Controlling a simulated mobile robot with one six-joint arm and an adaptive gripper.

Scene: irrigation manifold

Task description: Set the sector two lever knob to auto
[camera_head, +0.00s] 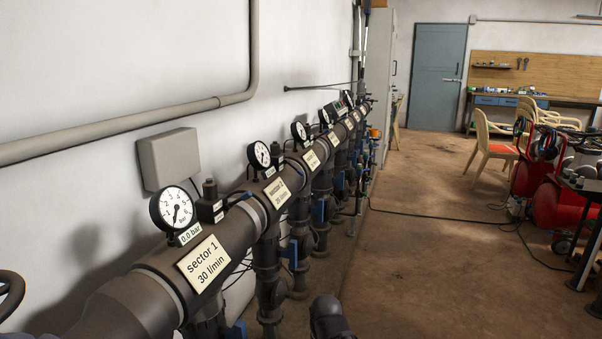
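The sector 2 label (277,192) is on the dark manifold pipe, second from the near end, behind the sector 1 label (203,263). A round white gauge (259,154) stands above the sector 2 part. Blue levers (289,254) sit on the vertical branches below the pipe, and another blue lever (320,211) is farther along. I cannot tell which lever or knob belongs to sector two, and no auto marking is readable. A dark rounded part at the bottom edge may be my arm. My gripper is not seen.
The manifold (232,224) runs along the left wall away from me. A grey wall box (169,158) is above it. The brown floor (420,235) to its right is mostly clear, with a black cable. Red machines (553,205), chairs (493,142) and a workbench are farther right.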

